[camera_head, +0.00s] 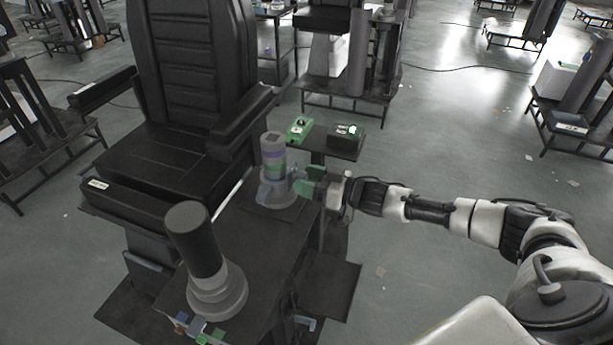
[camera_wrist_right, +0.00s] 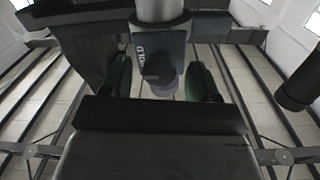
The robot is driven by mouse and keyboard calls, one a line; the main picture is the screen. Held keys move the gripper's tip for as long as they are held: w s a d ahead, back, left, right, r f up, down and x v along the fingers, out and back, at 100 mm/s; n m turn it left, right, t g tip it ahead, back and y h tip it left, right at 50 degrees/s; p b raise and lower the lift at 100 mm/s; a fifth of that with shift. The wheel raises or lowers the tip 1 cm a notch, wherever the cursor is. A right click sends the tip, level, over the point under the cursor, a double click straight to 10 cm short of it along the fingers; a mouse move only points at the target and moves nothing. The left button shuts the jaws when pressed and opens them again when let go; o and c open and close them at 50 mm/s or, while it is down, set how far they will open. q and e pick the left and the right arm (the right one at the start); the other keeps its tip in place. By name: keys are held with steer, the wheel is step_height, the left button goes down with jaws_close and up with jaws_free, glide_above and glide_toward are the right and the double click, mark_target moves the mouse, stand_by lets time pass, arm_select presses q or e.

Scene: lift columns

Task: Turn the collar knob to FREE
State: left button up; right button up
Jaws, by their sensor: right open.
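In the right wrist view, the open fingers (camera_wrist_right: 163,85) stand on either side of a dark plate (camera_wrist_right: 160,52) with pale sideways lettering that I cannot read surely. A purple-grey round part shows below the plate, between the fingers. I cannot tell whether the fingers touch anything. My left gripper is not in view.
A second column with a black upper tube (camera_head: 194,240) stands nearer on the bench (camera_head: 235,250). A black seat (camera_head: 160,155) rises at the left. A green box (camera_head: 299,128) and a black box with a green light (camera_head: 346,138) sit behind the gripper.

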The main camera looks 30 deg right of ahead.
steer(key=shift+w+a, duration=0.15)
steer(key=c, duration=0.9)
steer(key=shift+n, duration=0.3)
steer(key=n+b, duration=0.1)
steer(key=n, duration=0.3)
steer(key=shift+f, duration=0.1)
steer(key=n+b, duration=0.2)
steer(key=n, duration=0.3)
steer(key=n+b, duration=0.2)
steer(key=n, duration=0.3)
steer(key=shift+n+y+b, duration=0.4)
steer(key=shift+n+b, duration=0.55)
steer(key=shift+n, duration=0.85)
